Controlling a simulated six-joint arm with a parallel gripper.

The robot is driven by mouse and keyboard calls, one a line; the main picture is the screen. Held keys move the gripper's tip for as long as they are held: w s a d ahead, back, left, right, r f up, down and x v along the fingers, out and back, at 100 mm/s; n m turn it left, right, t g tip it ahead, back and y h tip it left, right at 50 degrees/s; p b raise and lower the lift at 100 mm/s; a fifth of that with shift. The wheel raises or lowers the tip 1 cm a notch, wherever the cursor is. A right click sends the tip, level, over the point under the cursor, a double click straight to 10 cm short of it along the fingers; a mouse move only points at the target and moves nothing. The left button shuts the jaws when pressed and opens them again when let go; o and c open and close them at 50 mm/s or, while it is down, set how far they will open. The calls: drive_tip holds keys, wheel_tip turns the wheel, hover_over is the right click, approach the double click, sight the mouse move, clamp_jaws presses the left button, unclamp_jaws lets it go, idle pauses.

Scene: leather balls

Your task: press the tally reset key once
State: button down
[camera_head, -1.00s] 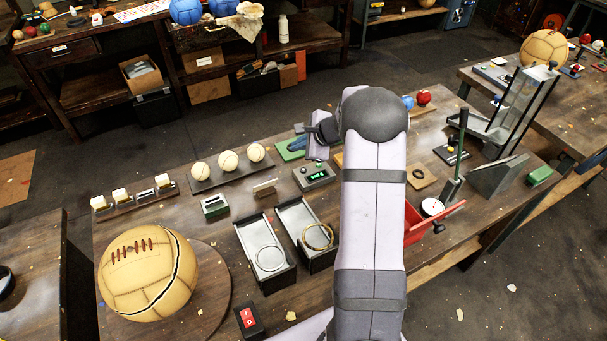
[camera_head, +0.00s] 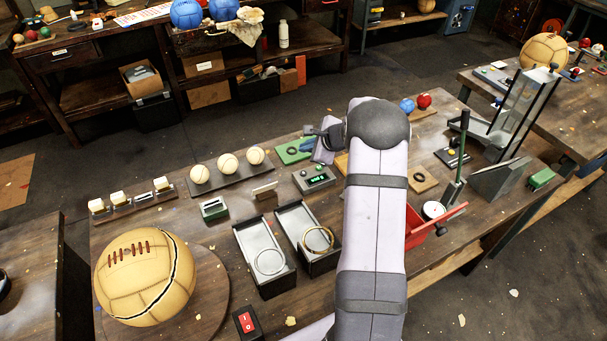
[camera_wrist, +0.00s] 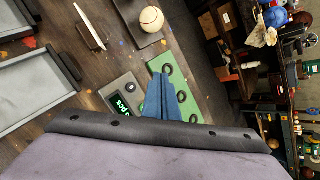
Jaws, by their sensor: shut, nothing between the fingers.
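The tally box (camera_head: 315,178) is a small grey unit with a lit green display and small round keys on its top, left of my arm in the head view. In the wrist view its display (camera_wrist: 120,103) reads partly "pcs", with one round key (camera_wrist: 131,87) beside it; which key is the reset I cannot tell. My gripper (camera_wrist: 163,76) shows as blue fingers, shut and empty, in front of the green board and beside the tally box. Part of the box is hidden by the wrist. In the head view the fingers are hidden behind my wrist.
A green board (camera_head: 293,151) with dark rings lies behind the tally box. A rack of cream balls (camera_head: 228,163) stands to its left. Two metal trays (camera_head: 264,258) lie in front, and a small upright card (camera_head: 264,190) is nearby.

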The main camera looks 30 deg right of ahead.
drive_tip(key=b, duration=0.4)
hover_over(306, 177)
wheel_tip(306, 177, down, 6)
drive_tip(key=shift+f, duration=0.15)
drive_tip(key=shift+f+b, duration=0.8)
drive_tip(key=shift+b, duration=0.2)
drive_tip(key=shift+f+b, duration=0.85)
drive_tip(key=shift+b, duration=0.3)
idle(1.7)
drive_tip(key=shift+r, duration=0.15)
drive_tip(key=shift+r+p, duration=0.65)
drive_tip(key=shift+r, duration=0.05)
idle(0.3)
drive_tip(key=shift+r+p, duration=1.85)
drive_tip(key=shift+r, duration=0.65)
